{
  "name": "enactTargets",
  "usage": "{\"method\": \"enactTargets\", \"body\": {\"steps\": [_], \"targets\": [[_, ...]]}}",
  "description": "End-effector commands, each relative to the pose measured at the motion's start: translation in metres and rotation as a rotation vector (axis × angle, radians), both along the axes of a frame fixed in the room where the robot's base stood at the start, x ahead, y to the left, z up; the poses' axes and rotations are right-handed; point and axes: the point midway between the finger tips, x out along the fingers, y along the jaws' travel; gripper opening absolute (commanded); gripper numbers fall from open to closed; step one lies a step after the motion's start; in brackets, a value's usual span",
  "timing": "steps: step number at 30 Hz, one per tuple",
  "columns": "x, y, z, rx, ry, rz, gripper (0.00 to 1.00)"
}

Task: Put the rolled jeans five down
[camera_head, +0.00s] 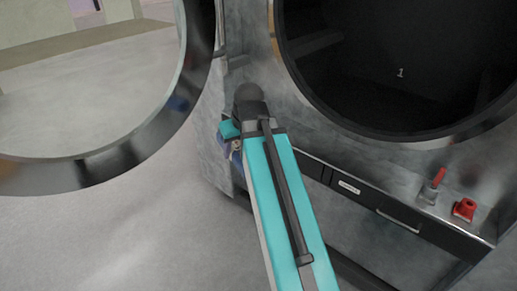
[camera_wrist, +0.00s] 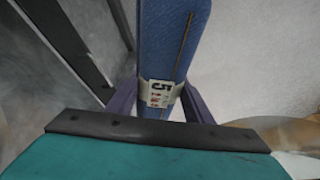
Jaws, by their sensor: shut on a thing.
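The rolled jeans five (camera_wrist: 175,40) are a blue denim roll with a white band marked 5, and they fill the upper middle of the wrist view. My gripper (camera_wrist: 158,100) is shut on them, with a purple finger on either side of the banded part. The far end of the roll runs out of the top of the picture. In the head view my teal arm hides most of the gripper and the roll, low in front of the washer's left side.
The washer (camera_head: 345,150) stands at the right with its dark round drum opening marked 1. Its round door (camera_head: 135,150) hangs open at the left. A red valve (camera_head: 465,209) and a red handle (camera_head: 438,177) stick out at lower right. Pale floor is clear at lower left.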

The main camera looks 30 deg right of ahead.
Motion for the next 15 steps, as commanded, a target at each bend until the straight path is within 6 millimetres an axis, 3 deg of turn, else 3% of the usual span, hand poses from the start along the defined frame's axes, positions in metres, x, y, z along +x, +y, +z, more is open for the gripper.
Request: {"method": "enactTargets", "body": {"steps": [15], "targets": [[0.034,0.123,0.012,-0.001,-0.001,0.023,0.09]]}}
